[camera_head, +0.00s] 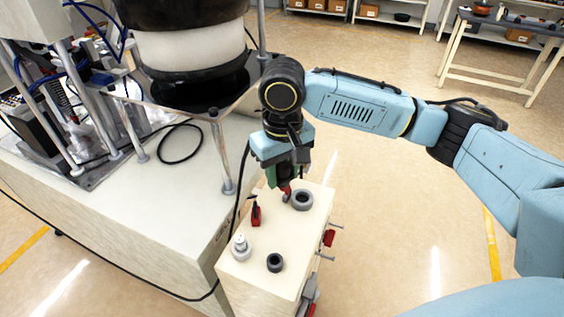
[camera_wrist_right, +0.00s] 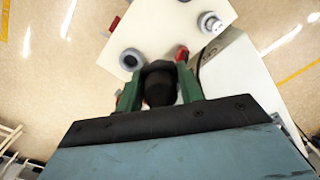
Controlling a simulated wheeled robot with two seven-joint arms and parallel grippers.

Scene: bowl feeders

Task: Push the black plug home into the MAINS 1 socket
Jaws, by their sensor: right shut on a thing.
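My right gripper (camera_head: 285,186) points down over the far end of the pale box top. In the right wrist view its green fingers (camera_wrist_right: 160,74) are shut on the black plug (camera_wrist_right: 158,90). The plug's lower end is hidden there, so I cannot tell whether it is in a socket. A grey ring-shaped socket (camera_head: 302,200) is just right of the gripper and looks empty; it also shows in the wrist view (camera_wrist_right: 131,60). A dark ring socket (camera_head: 275,262) is nearer the front. I cannot read any MAINS 1 label. My left gripper is out of view.
A red upright part (camera_head: 256,214) and a grey-white connector (camera_head: 240,248) stand on the box top (camera_head: 262,240), left of the gripper. Red parts and metal pins (camera_head: 328,238) stick out from its right side. A large machine bench (camera_head: 165,215) adjoins on the left.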

